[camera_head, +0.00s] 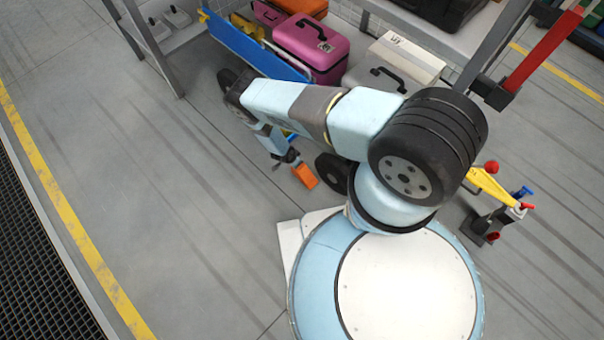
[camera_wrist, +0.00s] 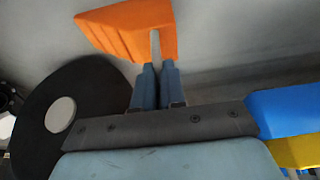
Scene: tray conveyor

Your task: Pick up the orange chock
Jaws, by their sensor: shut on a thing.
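The orange chock (camera_head: 305,176) shows in the head view just left of my arm, over the grey floor. In the wrist view the orange chock (camera_wrist: 125,28) is at the top, a wedge-like block with a slot in its near side. My gripper (camera_wrist: 155,68) is shut on the chock, with the fingers close together at its near edge. In the head view my gripper (camera_head: 293,161) is partly hidden by my arm. I cannot tell whether the chock touches the floor.
A black disc with a pale hub (camera_wrist: 62,112) is close left of my gripper. Blue (camera_wrist: 285,110) and yellow (camera_wrist: 292,152) parts are at the right. A shelf holds a pink case (camera_head: 312,45) and a grey case (camera_head: 385,75). The floor at left (camera_head: 170,190) is clear.

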